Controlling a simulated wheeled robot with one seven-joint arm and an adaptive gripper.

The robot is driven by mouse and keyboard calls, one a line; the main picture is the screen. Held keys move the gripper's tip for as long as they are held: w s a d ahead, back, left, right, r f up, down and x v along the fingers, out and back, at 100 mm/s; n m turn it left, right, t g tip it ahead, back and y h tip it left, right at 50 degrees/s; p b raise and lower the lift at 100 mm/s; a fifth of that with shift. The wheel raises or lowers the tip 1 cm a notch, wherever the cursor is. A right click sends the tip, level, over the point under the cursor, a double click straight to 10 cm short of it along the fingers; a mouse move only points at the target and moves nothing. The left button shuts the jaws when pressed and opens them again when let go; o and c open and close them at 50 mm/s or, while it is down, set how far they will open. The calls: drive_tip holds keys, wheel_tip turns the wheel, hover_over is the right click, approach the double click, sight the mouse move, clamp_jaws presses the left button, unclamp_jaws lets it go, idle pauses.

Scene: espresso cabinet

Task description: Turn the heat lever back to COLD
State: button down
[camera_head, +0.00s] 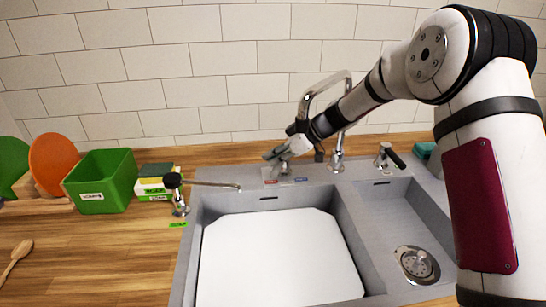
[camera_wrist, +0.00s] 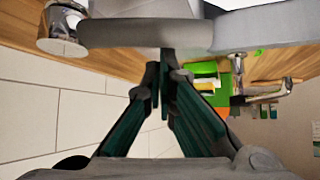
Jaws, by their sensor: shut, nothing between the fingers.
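My gripper (camera_head: 272,155) is at the back ledge of the sink, left of the tall chrome faucet (camera_head: 337,150). In the wrist view its dark green fingers (camera_wrist: 164,75) are together with nothing held. A small chrome fitting (camera_head: 284,168) stands just under the fingertips, between a red mark (camera_head: 270,181) and a blue mark (camera_head: 301,180). It looks like the heat lever, but my gripper covers its upper part. In the wrist view a dark bar lies close to the fingertips; I cannot tell whether they touch. The lever's angle is unclear.
A chrome spout with a black knob (camera_head: 174,181) reaches over the left basin from the left. A black-handled valve (camera_head: 390,155) stands at the back right. A green bin (camera_head: 102,182) and a sponge stack (camera_head: 155,184) stand left. A white board (camera_head: 277,262) fills the left basin.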

sight(280, 168)
drive_tip(key=shift+d+f+n+g+b, duration=0.1)
drive_tip(key=shift+d+n+g+b, duration=0.45)
drive_tip(key=shift+b, duration=0.6)
drive_tip(key=d+n+g+b, duration=0.1)
drive_tip(key=n+b, duration=0.1)
drive_tip(key=b, duration=0.2)
drive_tip(key=shift+d+f+g, duration=0.15)
drive_tip(key=shift+g, duration=0.2)
drive_tip(key=d+n+g+b, duration=0.1)
drive_tip(key=n+g+b, duration=0.1)
drive_tip(key=n+b, duration=0.1)
drive_tip(key=shift+d+b, duration=0.35)
drive_tip(key=shift+d, duration=0.05)
drive_tip(key=shift+s+d+b, duration=0.1)
drive_tip(key=shift+d+b, duration=0.5)
drive_tip(key=shift+b, duration=0.05)
drive_tip(key=shift+w+d+r+b, duration=0.1)
drive_tip(key=shift+w+d+b, duration=0.3)
drive_tip(key=shift+d+b, duration=0.25)
drive_tip(key=shift+w+d+r+b, duration=0.1)
drive_tip(key=shift+w+d+b, duration=0.3)
drive_tip(key=shift+d, duration=0.45)
drive_tip(key=shift+d+r, duration=0.1)
